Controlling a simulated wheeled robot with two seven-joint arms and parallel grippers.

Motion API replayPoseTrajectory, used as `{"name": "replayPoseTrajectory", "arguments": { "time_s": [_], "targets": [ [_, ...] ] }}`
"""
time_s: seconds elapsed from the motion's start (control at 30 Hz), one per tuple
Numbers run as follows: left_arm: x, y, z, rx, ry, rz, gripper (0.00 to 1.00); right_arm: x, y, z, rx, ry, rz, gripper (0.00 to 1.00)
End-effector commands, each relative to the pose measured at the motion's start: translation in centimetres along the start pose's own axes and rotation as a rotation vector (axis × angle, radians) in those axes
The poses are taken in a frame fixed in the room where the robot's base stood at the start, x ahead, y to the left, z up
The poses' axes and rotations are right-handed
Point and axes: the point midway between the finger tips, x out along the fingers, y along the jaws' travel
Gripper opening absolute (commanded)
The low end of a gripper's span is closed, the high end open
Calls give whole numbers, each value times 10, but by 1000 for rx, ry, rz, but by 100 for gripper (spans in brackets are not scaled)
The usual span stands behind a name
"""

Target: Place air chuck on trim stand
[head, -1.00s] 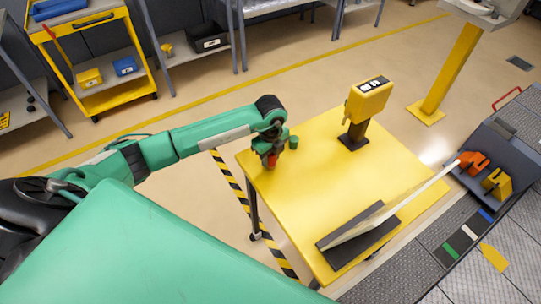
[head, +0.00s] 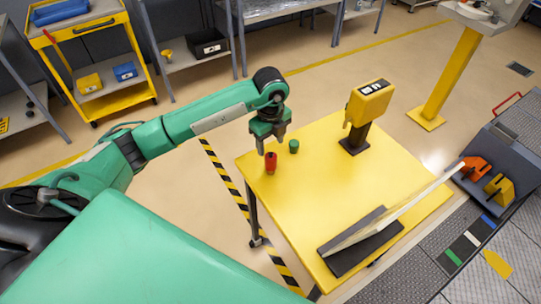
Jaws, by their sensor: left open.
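My left gripper (head: 269,141) is open and empty, pointing down above the table's far left corner. Just below its fingertips a small red cylinder (head: 271,163) stands upright on the yellow table (head: 330,185). A short green cylinder (head: 294,146) stands just to its right, apart from it. A yellow device (head: 369,102) with a dark display is on a black post and base (head: 354,139) at the table's back. No label shows which thing is the air chuck or the trim stand. My right gripper is not in view.
The table's middle is clear.

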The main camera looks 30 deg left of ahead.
Motion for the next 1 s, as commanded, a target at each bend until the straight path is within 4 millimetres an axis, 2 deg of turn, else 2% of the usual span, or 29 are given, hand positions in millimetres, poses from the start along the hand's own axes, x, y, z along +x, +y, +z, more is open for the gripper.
{"name": "replayPoseTrajectory", "arguments": {
  "time_s": [0.1,0.3,0.43,0.8,0.87,0.93,1.0],
  "targets": [
    [-18,-1,0,-1,-1,-3,56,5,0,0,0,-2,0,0],
    [-33,0,0,-1,0,-1,56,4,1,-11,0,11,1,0],
    [-34,0,0,-1,0,0,56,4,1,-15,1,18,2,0],
    [-33,0,0,1,2,0,56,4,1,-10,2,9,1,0],
    [-32,-1,-4,10,15,-6,56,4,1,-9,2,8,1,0],
    [-28,-3,-16,41,57,-27,56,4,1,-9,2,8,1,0],
    [-23,-6,-38,96,135,-69,56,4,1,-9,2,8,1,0]
  ]
}}
